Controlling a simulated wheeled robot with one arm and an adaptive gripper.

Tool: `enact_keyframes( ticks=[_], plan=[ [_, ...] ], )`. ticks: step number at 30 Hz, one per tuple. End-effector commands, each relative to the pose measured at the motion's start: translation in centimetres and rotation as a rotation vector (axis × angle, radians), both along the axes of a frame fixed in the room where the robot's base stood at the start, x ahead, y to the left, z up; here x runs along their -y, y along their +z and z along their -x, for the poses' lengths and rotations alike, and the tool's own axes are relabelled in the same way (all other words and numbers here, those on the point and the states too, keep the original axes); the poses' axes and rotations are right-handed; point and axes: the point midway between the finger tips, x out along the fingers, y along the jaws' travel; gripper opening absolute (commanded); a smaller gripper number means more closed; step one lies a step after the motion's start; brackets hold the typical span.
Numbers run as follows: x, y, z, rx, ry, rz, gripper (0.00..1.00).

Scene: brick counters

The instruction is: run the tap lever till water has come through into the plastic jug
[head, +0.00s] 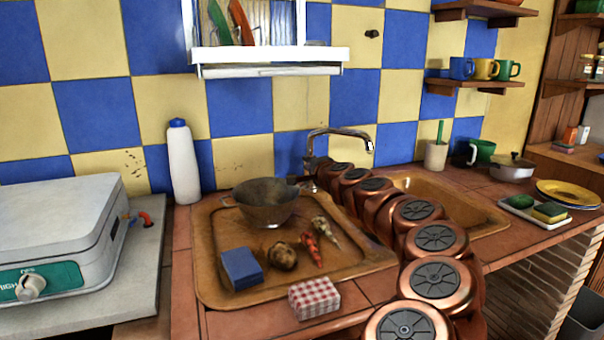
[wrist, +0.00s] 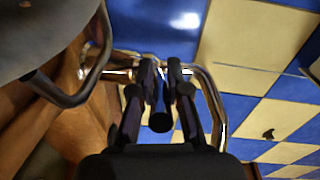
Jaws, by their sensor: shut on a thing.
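The chrome tap (head: 340,132) stands at the back of the sink unit, its spout curving out to the right. In the wrist view the spout (wrist: 217,105) runs down to the right of my fingers. My gripper (wrist: 160,72) is shut on the dark tap lever (wrist: 160,118), which shows between the fingers. In the head view, my arm hides much of the tap's base and lever. I see no stream below the spout end. I cannot make out the plastic jug; my arm covers part of the sink basin (head: 475,215).
On the drainer (head: 215,285) are a metal colander (head: 268,205), a blue sponge (head: 241,268) and vegetables. A white bottle (head: 183,165) stands behind its left side.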

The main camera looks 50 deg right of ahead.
Motion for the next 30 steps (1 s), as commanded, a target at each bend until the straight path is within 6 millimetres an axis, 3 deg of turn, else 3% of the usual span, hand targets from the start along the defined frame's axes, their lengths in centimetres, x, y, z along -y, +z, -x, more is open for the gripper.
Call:
enact_keyframes(
  ticks=[15,16,22,30],
  plan=[
    [0.69,-0.21,0.97,0.009,-0.015,0.014,0.0],
    [0.69,-0.22,0.97,0.009,-0.015,0.014,0.18],
    [0.66,-0.22,0.93,0.009,-0.015,0.013,0.39],
    [0.62,-0.21,0.88,0.009,-0.014,0.013,0.41]
  ],
)
